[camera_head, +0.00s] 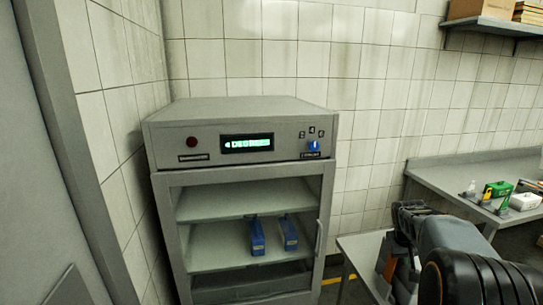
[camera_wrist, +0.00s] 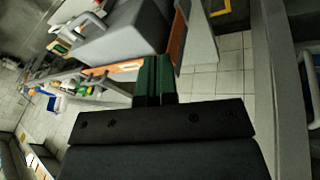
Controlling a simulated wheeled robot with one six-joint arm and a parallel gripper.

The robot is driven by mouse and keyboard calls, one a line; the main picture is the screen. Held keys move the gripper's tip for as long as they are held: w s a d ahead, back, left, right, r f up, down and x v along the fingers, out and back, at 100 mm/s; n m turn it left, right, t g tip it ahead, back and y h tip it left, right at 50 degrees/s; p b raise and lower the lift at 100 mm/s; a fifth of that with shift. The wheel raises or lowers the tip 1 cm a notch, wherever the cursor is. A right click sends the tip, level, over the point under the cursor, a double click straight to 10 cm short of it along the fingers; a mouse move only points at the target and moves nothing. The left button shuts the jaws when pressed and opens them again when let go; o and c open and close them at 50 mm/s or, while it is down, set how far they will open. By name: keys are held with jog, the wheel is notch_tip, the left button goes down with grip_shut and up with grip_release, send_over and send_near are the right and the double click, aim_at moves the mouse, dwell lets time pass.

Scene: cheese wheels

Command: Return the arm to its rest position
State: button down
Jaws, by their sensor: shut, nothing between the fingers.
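In the head view my arm (camera_head: 450,250) is at the lower right, grey and black, in front of a low bench. The gripper's fingertips cannot be made out clearly in the head view. The arm is apart from the grey cabinet to its left.
A wall shelf (camera_head: 495,26) is above.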

jog(key=s+a+r+n+t+y, duration=0.1)
jog(key=s+a, duration=0.8)
jog(key=a, duration=0.2)
jog(key=s+a+r+n+t+y, duration=0.1)
jog(key=s+a+y, duration=0.1)
jog(key=s+a, duration=0.7)
jog(key=a, duration=0.3)
jog(key=shift+s+r+y, duration=0.15)
jog(key=shift+r+y, duration=0.15)
jog(key=shift+r, duration=0.05)
jog(key=shift+d, duration=0.15)
